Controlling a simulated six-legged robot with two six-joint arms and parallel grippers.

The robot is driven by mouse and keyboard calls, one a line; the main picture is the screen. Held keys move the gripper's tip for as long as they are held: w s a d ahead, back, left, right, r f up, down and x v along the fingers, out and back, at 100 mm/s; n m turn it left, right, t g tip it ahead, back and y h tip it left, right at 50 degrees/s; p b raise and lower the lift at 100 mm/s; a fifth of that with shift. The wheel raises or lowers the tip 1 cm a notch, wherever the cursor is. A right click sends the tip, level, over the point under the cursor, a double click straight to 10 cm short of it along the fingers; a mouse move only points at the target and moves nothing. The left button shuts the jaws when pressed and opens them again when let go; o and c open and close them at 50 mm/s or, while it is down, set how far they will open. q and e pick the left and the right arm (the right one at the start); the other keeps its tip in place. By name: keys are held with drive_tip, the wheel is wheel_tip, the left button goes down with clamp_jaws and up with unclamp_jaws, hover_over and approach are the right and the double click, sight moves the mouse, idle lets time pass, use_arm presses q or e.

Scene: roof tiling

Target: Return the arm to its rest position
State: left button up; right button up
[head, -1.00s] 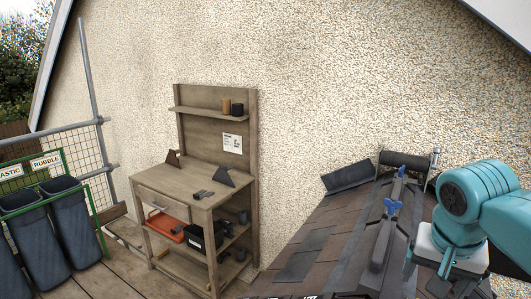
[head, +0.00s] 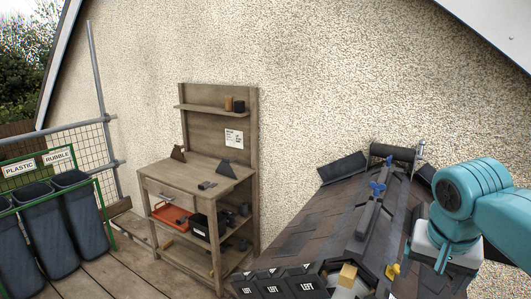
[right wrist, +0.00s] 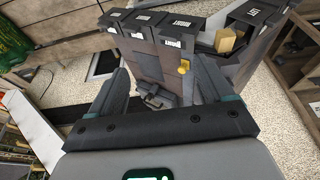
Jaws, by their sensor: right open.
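My right arm (head: 470,205), teal with a pale wrist, comes in from the right in the head view, bent over the right side of the small roof (head: 325,220). Its gripper is mostly hidden by the wrist there. In the right wrist view the right gripper (right wrist: 160,78) has its two dark fingers spread apart. Nothing is held between them. Dark boxes with white labels and the roof's end face lie beyond the fingertips. My left gripper is in neither view.
Blue clamps (head: 377,189) sit along the ridge. Labelled dark boxes (head: 290,282), a wooden block (head: 347,275) and a yellow piece (head: 392,271) are at the roof's near end. A workbench (head: 200,193) stands against the wall; bins (head: 80,215) are at left. Deck between is clear.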

drive_tip(key=w+a+f+n+g+y, duration=0.1)
drive_tip(key=a+f, duration=0.3)
drive_tip(key=f, duration=0.5)
drive_tip(key=w+a+f+n+y, duration=0.1)
drive_tip(key=a+f+n, duration=0.15)
drive_tip(key=f, duration=0.65)
drive_tip(key=a+f+n+g+y, duration=0.1)
drive_tip(key=a+f, duration=0.3)
drive_tip(key=f, duration=0.6)
drive_tip(key=s+a+f+y, duration=0.1)
drive_tip(key=s+a+f, duration=0.2)
drive_tip(key=s+f, duration=0.6)
drive_tip(key=s+a+f+y, duration=0.1)
drive_tip(key=s+a+f, duration=0.2)
drive_tip(key=s+f, duration=0.7)
drive_tip(key=shift+s+a+f+g+y, duration=0.2)
drive_tip(key=shift+s+f+g+y, duration=0.1)
drive_tip(key=shift+s, duration=0.1)
drive_tip(key=shift+w, duration=0.15)
